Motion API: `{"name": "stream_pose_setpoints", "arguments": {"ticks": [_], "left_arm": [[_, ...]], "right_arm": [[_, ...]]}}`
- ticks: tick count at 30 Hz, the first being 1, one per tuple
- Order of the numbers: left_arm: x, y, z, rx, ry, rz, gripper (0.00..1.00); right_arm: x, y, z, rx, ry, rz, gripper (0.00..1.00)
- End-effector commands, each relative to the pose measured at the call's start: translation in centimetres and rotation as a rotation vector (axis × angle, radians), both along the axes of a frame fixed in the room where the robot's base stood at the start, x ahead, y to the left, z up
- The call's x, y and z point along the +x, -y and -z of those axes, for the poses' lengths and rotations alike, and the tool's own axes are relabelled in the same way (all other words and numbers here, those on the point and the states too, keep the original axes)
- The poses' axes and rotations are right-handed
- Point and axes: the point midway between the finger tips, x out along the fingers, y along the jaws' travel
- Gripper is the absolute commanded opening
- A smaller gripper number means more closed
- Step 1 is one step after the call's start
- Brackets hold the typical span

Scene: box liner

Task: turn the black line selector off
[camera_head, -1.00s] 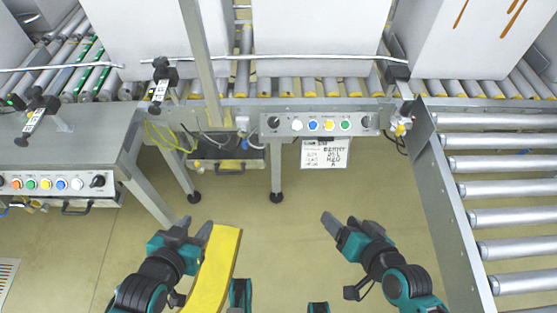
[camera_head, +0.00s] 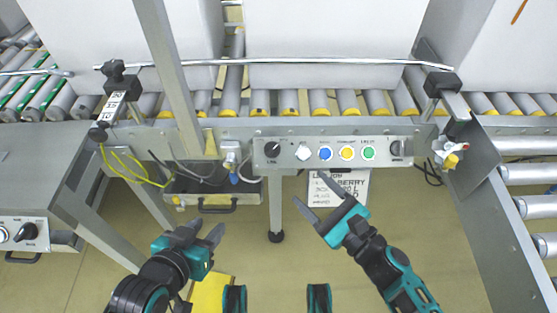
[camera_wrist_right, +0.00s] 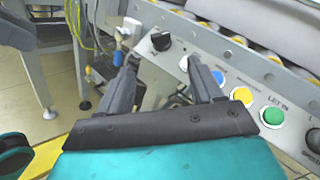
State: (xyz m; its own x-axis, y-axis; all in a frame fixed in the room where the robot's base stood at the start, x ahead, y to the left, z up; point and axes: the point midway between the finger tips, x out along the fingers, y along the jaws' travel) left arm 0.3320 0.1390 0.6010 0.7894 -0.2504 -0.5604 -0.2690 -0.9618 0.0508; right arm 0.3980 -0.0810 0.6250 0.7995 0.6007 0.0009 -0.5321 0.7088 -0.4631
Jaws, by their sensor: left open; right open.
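The black line selector (camera_head: 272,149) is a round knob at the left end of the grey control panel (camera_head: 292,161) in the head view. It also shows in the right wrist view (camera_wrist_right: 161,41), beyond and between my right fingertips. My right gripper (camera_head: 312,187) is open and empty, in front of and below the panel, apart from the knob. In the right wrist view its fingers (camera_wrist_right: 165,70) point toward the panel. My left gripper (camera_head: 203,232) is open and empty at the lower left, well away from the panel.
White, blue (camera_head: 325,153), yellow (camera_head: 347,153) and green (camera_head: 369,153) buttons sit right of the selector, then another black knob (camera_head: 397,148). A written sign (camera_head: 340,188) hangs below the panel. Another panel (camera_head: 20,234) stands at left. Roller conveyors with white boxes lie behind.

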Motion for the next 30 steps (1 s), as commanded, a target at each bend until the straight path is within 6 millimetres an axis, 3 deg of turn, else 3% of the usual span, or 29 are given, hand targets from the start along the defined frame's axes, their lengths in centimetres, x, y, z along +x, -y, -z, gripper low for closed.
{"name": "stream_pose_setpoints", "arguments": {"ticks": [18,30], "left_arm": [[0.2,0.1,0.7,-0.002,0.002,0.005,0.43],[0.4,0.3,0.5,-0.004,0.005,0.007,0.43]], "right_arm": [[8.8,-6.6,0.0,-0.003,0.004,0.000,0.66],[9.8,-7.4,-0.1,-0.004,0.001,0.001,0.66]]}}
